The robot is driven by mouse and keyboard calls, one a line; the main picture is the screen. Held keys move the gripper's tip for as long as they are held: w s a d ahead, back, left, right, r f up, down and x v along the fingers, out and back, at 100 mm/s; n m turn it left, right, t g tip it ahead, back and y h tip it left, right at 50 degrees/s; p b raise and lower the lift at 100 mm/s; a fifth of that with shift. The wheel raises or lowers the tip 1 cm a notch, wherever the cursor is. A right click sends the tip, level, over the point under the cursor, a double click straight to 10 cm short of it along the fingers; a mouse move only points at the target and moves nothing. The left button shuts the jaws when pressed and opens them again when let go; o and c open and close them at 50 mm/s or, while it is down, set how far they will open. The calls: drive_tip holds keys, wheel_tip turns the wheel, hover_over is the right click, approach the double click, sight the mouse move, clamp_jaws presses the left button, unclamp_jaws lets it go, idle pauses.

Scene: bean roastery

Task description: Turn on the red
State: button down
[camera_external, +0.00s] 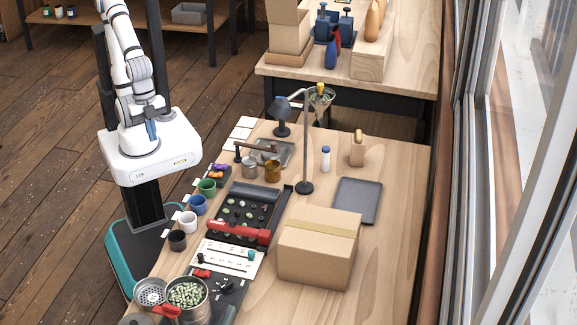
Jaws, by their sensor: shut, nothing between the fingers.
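Several red parts show on the workbench. A long red handle (240,232) lies across the front edge of a dark tray. A small red part (201,273) sits at the lower left of a white control panel (222,262). A red part (165,312) is beside the pot of green beans. Labels are too small to read, and I cannot tell how any switch is set. My gripper (152,131) appears as the narrow blue end low on my folded arm, over my white base. It is shut, holds nothing, and is well left of the bench, apart from all red parts.
A cardboard box (319,248) stands right of the panel. A lamp stand (305,150), white bottle (325,159) and grey tray (357,200) are behind it. Several cups line the bench's left edge, including a green cup (207,187). A bean pot (188,299) stands in front.

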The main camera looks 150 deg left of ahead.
drive_tip(key=w+r+m, duration=0.2)
drive_tip(key=w, duration=0.8)
drive_tip(key=m+g+y, duration=0.1)
drive_tip(key=m, duration=0.6)
hover_over(208, 272)
drive_tip(key=s+d, duration=0.2)
wheel_tip(208, 272, down, 8)
drive_tip(key=f, duration=0.1)
drive_tip(key=shift+s+d+r+b, duration=0.1)
drive_tip(key=shift+d+r+b, duration=0.15)
drive_tip(key=shift+b, duration=0.2)
drive_tip(key=shift+a, duration=0.1)
drive_tip(key=f, duration=0.4)
drive_tip(key=w+a+f, duration=0.1)
drive_tip(key=f, duration=0.8)
drive_tip(key=shift+w+a+f+p, duration=0.35)
